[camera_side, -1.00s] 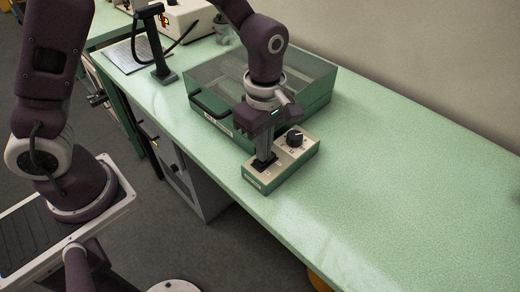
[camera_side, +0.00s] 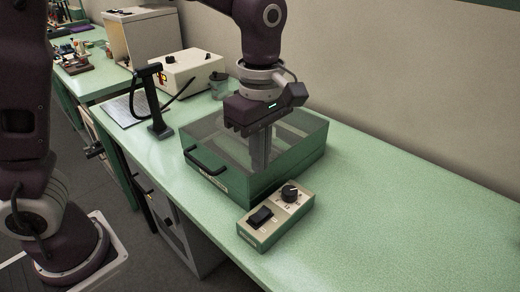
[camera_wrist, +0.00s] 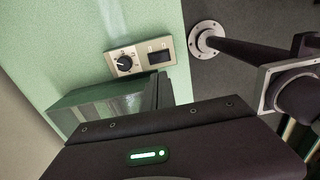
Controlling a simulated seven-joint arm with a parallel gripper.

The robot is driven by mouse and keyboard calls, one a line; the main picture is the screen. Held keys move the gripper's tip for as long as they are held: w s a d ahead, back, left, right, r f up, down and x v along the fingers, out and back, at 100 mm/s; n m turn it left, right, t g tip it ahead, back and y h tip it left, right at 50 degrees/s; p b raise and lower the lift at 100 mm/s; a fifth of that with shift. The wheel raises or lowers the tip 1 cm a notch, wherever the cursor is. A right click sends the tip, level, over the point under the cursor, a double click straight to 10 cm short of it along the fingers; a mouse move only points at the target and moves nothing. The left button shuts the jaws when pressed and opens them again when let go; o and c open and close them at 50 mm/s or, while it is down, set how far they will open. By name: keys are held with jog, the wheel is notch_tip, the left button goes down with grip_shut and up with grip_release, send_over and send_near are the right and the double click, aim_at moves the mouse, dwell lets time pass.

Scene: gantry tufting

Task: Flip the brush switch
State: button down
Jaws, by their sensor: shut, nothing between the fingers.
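The brush switch (camera_side: 261,217) is a black rocker on the front part of a small beige and green control box (camera_side: 272,231). It also shows in the wrist view (camera_wrist: 159,57), beside a round black knob (camera_wrist: 125,63). I cannot tell which way the rocker is tipped. My gripper (camera_side: 260,167) points down with its fingers shut and empty. It is raised above and behind the control box, apart from the switch, and overlaps the green-walled tray in the side view. Nothing hides the switch in either view.
A green tray with clear upper walls (camera_side: 204,184) and a black handle stands just behind the control box. A black post with a cable (camera_side: 159,127) and a beige instrument (camera_side: 192,77) stand farther back. The bench to the right is clear.

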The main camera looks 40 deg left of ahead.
aim_at(254, 218)
jog(key=shift+r, duration=0.85)
jog(key=shift+s, duration=0.1)
jog(key=shift+s+f, duration=0.15)
jog(key=shift+s, duration=0.45)
notch_tip(254, 218, down, 14)
jog(key=shift+s, duration=0.1)
